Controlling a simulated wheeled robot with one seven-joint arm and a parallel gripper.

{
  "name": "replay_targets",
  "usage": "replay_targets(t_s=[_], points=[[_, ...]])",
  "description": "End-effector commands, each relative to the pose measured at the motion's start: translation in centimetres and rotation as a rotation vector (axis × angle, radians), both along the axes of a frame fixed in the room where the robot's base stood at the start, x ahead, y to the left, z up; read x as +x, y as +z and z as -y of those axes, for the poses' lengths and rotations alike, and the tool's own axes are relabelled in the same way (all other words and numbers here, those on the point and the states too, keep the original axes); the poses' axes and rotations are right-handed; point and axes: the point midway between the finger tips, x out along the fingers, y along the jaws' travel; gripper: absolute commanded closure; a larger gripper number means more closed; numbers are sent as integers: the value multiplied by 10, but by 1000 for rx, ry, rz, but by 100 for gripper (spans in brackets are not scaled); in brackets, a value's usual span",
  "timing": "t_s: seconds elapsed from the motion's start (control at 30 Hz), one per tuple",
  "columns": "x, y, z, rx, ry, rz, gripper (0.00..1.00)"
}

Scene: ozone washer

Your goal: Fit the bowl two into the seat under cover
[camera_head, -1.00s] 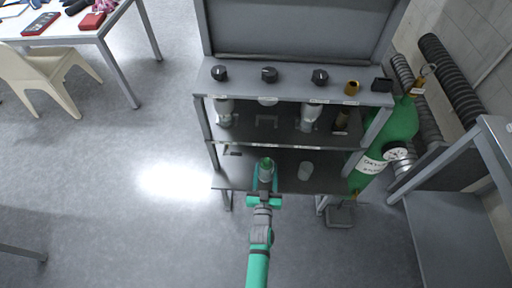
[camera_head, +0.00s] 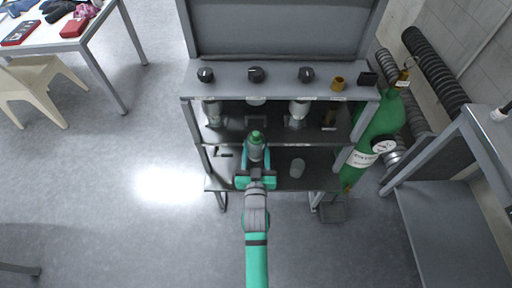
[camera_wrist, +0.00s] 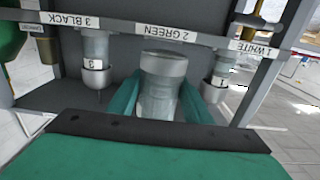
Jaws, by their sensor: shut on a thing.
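The wrist view shows the label "2 GREEN" (camera_wrist: 164,32) on the cover edge right by the bowl's end. The seat itself is mostly hidden; I cannot tell whether the bowl touches it.
Bowl three (camera_wrist: 95,70) and bowl one (camera_wrist: 222,68) hang on either side of the held bowl, close to the fingers. A green gas cylinder (camera_head: 378,125) stands at the right.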

Motion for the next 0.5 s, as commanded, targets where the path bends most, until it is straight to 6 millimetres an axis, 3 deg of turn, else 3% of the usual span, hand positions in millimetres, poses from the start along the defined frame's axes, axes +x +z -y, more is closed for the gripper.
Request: replay_targets(t_s=[0.5], points=[[28, -1, 0, -1, 0, 2, 87]])
